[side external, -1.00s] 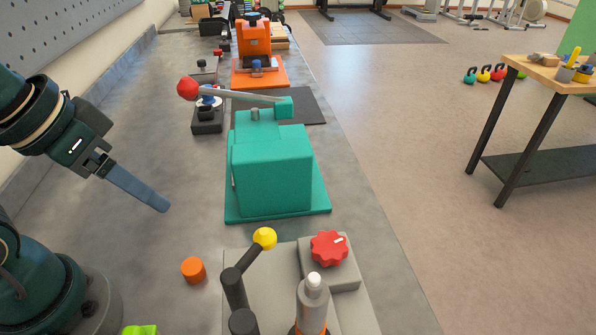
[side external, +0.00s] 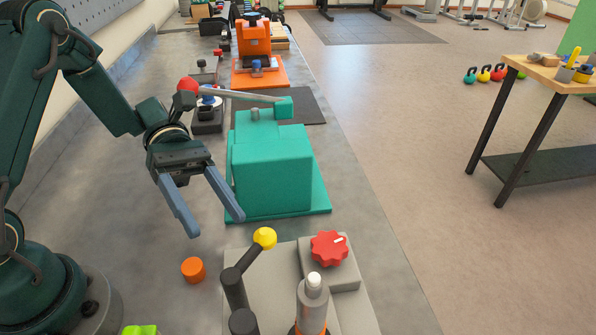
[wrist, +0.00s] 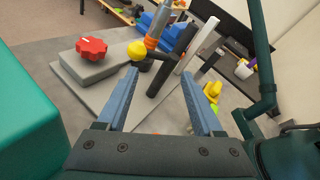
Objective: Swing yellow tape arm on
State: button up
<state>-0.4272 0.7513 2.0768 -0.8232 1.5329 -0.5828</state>
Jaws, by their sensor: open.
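The yellow ball knob (side external: 265,238) sits at the end of a black lever arm (side external: 234,287) on a grey base plate (side external: 348,312). In the wrist view the yellow knob (wrist: 137,51) shows just beyond the left fingertip, with part of the black arm (wrist: 165,72) between and beyond the fingers. My gripper (side external: 215,224) is open and empty, above the bench and to the left of the knob, fingers pointing down toward it. In the wrist view both fingers of my gripper (wrist: 159,73) are apart with nothing between the tips. I see no contact with the knob.
A teal block machine (side external: 272,170) with a red-ball lever (side external: 187,88) stands close beside my gripper. A red star knob (side external: 329,247) and a grey white-tipped cylinder (side external: 313,292) stand near the yellow knob. An orange cylinder (side external: 193,270) lies left on the bench.

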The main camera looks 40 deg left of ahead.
aim_at(274, 244)
jog(key=d+n+h, duration=0.1)
jog(key=d, duration=0.2)
jog(key=w+d+f+n+t+h, duration=0.1)
jog(key=d+n, duration=0.1)
jog(key=d, duration=0.2)
jog(key=d+n+t+h, duration=0.1)
jog(key=d, duration=0.2)
jog(key=shift+w+d+f+n, duration=0.25)
jog(key=shift+w+d+n, duration=0.05)
jog(key=shift+d+n, duration=0.1)
jog(key=c, duration=1)
grip_shut()
jog(key=shift+w+f, duration=0.1)
dwell(0.4)
